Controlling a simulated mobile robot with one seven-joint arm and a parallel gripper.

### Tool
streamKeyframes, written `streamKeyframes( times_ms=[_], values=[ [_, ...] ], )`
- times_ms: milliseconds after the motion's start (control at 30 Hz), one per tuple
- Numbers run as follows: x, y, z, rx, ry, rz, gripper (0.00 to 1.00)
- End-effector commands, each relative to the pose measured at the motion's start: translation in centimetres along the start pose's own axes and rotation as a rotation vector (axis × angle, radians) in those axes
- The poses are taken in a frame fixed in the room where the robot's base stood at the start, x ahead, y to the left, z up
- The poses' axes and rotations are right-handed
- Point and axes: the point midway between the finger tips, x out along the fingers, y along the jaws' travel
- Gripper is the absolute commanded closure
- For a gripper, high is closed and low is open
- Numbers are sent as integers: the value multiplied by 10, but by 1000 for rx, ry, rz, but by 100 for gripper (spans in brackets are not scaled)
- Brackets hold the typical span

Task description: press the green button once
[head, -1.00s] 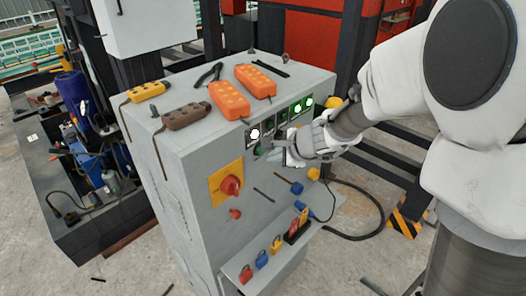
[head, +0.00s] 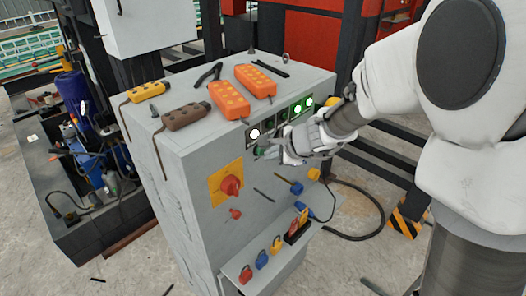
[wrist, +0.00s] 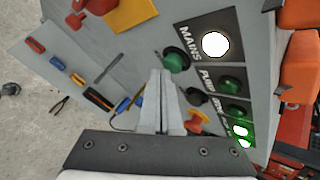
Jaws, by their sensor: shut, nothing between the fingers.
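The green button (wrist: 177,60) is a round dark green cap on a black collar, on the grey cabinet front below the lamp row in the wrist view. In the head view a bit of green (head: 260,151) shows just beside my fingertips. My gripper (wrist: 161,76) is shut and empty, with its fingers pointing at the cabinet face. In the wrist view the fingertips lie just left of and below the button. I cannot tell whether they touch it. A black round control (wrist: 195,97) sits to the right of the fingers.
The grey cabinet (head: 200,160) carries a red rotary switch (head: 230,186) on a yellow plate. A white lamp (wrist: 215,44) marked MAINS and several green lamps (wrist: 232,84) line the panel. Orange pendants (head: 228,100) lie on top. A shelf (head: 262,272) with padlocks juts out below.

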Motion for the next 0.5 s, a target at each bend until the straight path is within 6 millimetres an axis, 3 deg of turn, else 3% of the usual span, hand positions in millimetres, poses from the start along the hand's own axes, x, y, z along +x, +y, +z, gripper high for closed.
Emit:
streamKeyframes(
  times_ms=[500],
  values=[
    [5, -3, 4, -1, -1, 1, 100]
  ],
)
